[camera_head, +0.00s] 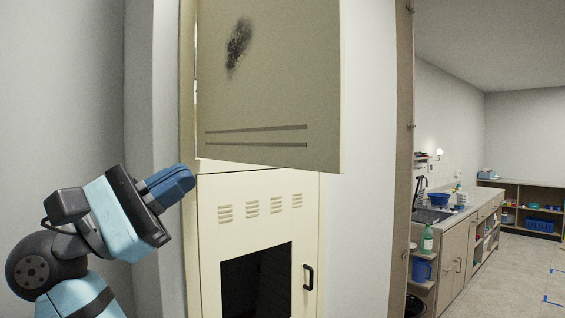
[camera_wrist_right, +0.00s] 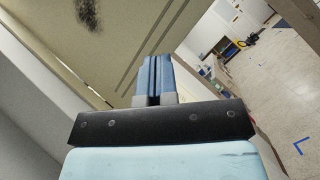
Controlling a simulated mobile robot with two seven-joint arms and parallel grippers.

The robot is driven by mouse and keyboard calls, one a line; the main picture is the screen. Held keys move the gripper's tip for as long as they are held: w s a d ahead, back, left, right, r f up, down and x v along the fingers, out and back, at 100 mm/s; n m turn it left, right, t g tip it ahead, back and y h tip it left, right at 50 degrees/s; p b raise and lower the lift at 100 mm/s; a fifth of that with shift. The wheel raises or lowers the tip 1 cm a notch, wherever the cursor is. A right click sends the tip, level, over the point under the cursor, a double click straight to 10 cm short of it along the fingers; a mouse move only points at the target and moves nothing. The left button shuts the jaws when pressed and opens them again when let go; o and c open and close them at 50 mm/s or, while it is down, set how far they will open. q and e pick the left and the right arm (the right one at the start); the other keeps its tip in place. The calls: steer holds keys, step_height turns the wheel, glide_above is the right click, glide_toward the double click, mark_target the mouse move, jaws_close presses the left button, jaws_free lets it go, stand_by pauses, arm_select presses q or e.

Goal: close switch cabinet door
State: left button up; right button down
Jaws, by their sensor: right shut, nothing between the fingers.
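The switch cabinet (camera_head: 210,225) is cream-coloured and stands upright in the middle of the head view. Its upper door (camera_head: 275,85) has a dark smudge and two slots and stands partly open, its right edge reaching past the cabinet's front. The door also fills the upper left of the right wrist view (camera_wrist_right: 120,30). My right gripper (camera_head: 188,176) is shut and empty, left of and just below the door's lower left corner, apart from it as far as I can tell. Its blue fingers show together in the wrist view (camera_wrist_right: 157,62). My left gripper is not in view.
Below is a lower front panel with vents, a dark opening (camera_head: 255,283) and a black handle (camera_head: 308,277). A grey wall is close on the left. A door frame (camera_head: 403,120) stands right; beyond it are a counter (camera_head: 455,262), a shelf (camera_head: 530,190) and open floor.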

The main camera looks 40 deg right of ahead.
mark_target(295, 131)
steer(key=s+a+r+m+t+y+b, duration=0.3)
steer(key=s+a+r+m+t+y, duration=0.25)
steer(key=s, duration=0.35)
steer(key=shift+n+g+y, duration=0.25)
steer(key=d+p, duration=0.1)
steer(key=d, duration=0.8)
steer(key=d+p, duration=0.1)
steer(key=d, duration=0.3)
steer(key=shift+w+d+r+p, duration=0.3)
steer(key=shift+w+r, duration=0.05)
steer(key=shift+d, duration=0.55)
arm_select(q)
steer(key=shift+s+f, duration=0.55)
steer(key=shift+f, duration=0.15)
arm_select(e)
steer(key=shift+d, duration=0.1)
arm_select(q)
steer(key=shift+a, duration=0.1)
arm_select(e)
steer(key=shift+d, duration=0.1)
